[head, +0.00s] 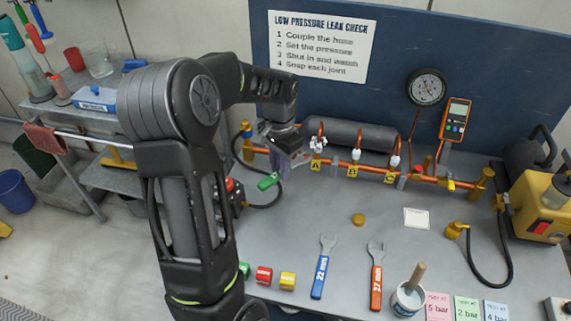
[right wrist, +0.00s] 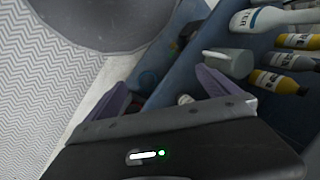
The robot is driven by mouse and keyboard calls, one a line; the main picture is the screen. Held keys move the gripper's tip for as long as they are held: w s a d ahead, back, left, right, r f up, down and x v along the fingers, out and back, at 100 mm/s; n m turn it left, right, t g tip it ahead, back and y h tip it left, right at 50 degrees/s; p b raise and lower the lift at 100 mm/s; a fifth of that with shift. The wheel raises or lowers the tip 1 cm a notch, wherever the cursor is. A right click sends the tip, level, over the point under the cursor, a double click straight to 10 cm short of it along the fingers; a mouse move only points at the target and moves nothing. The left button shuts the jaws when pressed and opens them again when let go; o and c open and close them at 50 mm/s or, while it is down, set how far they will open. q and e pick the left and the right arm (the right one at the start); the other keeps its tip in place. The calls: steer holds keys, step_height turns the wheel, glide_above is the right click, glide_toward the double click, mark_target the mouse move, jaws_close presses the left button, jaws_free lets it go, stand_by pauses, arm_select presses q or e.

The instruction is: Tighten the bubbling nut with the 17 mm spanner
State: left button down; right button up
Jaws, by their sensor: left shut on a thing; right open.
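My left gripper (head: 284,156) is at the left part of the copper pipe (head: 340,167), shut on a green-handled spanner (head: 268,181). The spanner's size mark is not readable, and its head is hidden by the gripper. White-topped joints with yellow tags stand along the pipe: the left joint (head: 318,146), the middle joint (head: 356,154) and the right joint (head: 395,161). I cannot tell which nut bubbles. A blue 22 mm spanner (head: 323,268) and an orange 27 mm spanner (head: 376,276) lie on the bench. My right gripper (right wrist: 163,85) is open and empty.
A grey cylinder (head: 350,135) lies behind the pipe. A cup with a brush (head: 407,300), coloured cards (head: 467,308) and a red block (head: 264,275) are at the front. A yellow pump (head: 541,207) stands at right. Bottles (right wrist: 272,84) are near my right gripper. Mid-bench is mostly clear.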

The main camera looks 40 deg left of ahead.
mark_target(294, 165)
arm_select(q)
steer(key=shift+s, duration=0.65)
steer(key=shift+w+d, duration=0.15)
steer(key=shift+w, duration=0.4)
steer(key=shift+w+d, duration=0.15)
steer(key=shift+w, duration=0.35)
steer(key=shift+w, duration=0.45)
stand_by(0.8)
steer(key=shift+w+p, duration=0.35)
steer(key=shift+w, duration=0.1)
steer(key=shift+w+d+p, duration=0.1)
steer(key=shift+w+p, duration=0.2)
steer(key=shift+w, duration=0.8)
stand_by(1.2)
stand_by(0.7)
steer(key=shift+a+m, duration=0.4)
steer(key=shift+a, duration=0.15)
